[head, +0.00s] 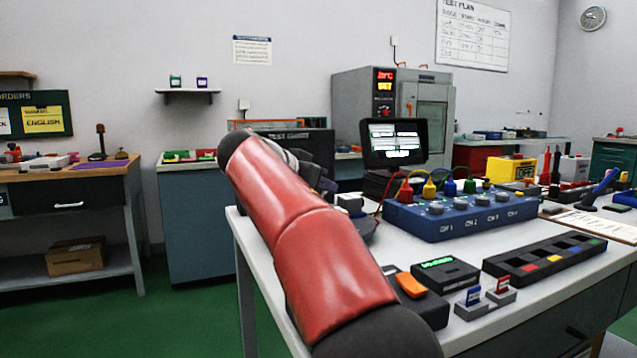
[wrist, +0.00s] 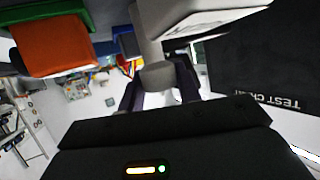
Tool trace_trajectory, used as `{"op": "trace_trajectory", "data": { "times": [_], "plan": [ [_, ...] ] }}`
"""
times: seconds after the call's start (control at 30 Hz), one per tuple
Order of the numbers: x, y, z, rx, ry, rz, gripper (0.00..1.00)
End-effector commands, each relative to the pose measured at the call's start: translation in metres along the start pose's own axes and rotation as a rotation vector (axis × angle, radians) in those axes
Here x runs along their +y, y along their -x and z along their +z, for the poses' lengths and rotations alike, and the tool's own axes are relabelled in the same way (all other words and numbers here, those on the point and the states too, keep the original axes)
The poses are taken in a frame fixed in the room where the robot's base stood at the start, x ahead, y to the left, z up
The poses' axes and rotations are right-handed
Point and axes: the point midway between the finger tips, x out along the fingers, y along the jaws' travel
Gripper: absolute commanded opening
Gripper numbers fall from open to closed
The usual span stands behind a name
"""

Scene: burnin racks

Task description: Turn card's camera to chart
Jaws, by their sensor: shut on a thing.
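In the wrist view, my gripper (wrist: 158,88) has its two dark fingers on either side of a pale grey rounded piece (wrist: 156,74), closed on it. This piece joins a larger pale grey body (wrist: 200,14) above, which looks like the card's camera, though I cannot tell which way its lens faces. The black test chart board (wrist: 262,55) is at the right, its lettering upside down. In the head view, the test chart (head: 318,146) stands behind my red arm, which partly hides it. My gripper is mostly hidden there, near a small white piece (head: 350,202) at the table's left edge.
An orange block (wrist: 50,45) with green beside it is close at the wrist view's upper left. A blue box with knobs (head: 460,217), a monitor (head: 394,142), a black tray (head: 545,259) and a small black display box (head: 445,272) crowd the white table.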

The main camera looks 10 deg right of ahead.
Motion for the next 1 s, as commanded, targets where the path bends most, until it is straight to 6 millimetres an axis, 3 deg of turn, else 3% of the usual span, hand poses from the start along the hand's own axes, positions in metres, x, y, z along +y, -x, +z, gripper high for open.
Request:
{"op": "trace_trajectory", "data": {
  "times": [0.47, 0.5, 0.63, 1.0],
  "plan": [
    [-0.0005, -0.0005, 0.0025, -0.005, -0.001, 0.008, 0.00],
    [-0.0005, -0.0005, 0.0026, -0.005, -0.001, 0.008, 0.38],
    [-0.0004, -0.0005, 0.0020, -0.004, -0.001, 0.007, 0.55],
    [-0.0006, 0.0062, 0.0006, -0.001, -0.002, 0.005, 0.55]
  ]
}}
